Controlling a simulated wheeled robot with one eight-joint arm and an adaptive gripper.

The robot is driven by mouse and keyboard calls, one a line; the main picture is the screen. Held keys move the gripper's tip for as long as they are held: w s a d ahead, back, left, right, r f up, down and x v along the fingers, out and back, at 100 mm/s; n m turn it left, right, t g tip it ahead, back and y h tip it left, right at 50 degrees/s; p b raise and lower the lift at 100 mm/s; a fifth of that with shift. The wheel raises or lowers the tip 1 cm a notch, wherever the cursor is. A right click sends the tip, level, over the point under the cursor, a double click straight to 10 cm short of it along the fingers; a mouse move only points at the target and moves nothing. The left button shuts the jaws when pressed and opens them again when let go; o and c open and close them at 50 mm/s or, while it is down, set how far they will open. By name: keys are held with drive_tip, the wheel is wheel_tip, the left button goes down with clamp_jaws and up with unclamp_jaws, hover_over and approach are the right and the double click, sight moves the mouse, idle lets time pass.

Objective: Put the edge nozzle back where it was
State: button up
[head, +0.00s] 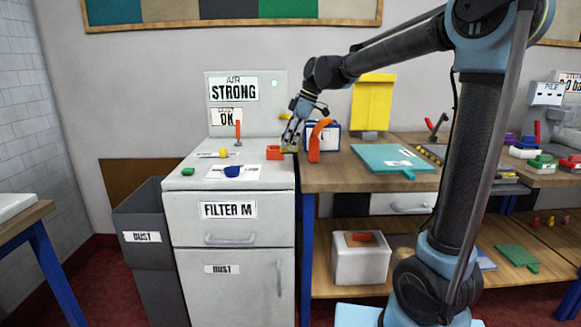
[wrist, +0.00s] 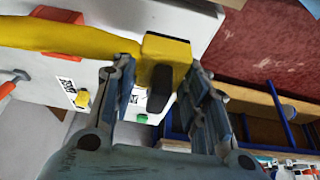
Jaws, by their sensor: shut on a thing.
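My gripper (head: 291,142) is low at the back right corner of the white filter cabinet (head: 206,227), beside an orange block (head: 273,152). In the wrist view my gripper (wrist: 168,100) has its fingers on either side of a yellow piece with a dark, narrow part (wrist: 166,52), which looks like the edge nozzle. A long yellow part (wrist: 70,38) runs left from it across the orange block (wrist: 52,25). In the head view the held piece is mostly hidden by the fingers. I cannot tell whether it touches the surface below.
An orange clamp-like tool (head: 315,143) stands close right of my gripper on the wooden bench (head: 335,180). A blue piece (head: 233,171), a green piece (head: 188,171) and a red-handled tool (head: 238,133) are on the cabinet top. A grey dust bin (head: 142,215) stands left.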

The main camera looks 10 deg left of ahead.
drive_tip(key=shift+f, duration=3.85)
drive_tip(key=o, duration=1.2)
drive_tip(key=shift+f, duration=0.1)
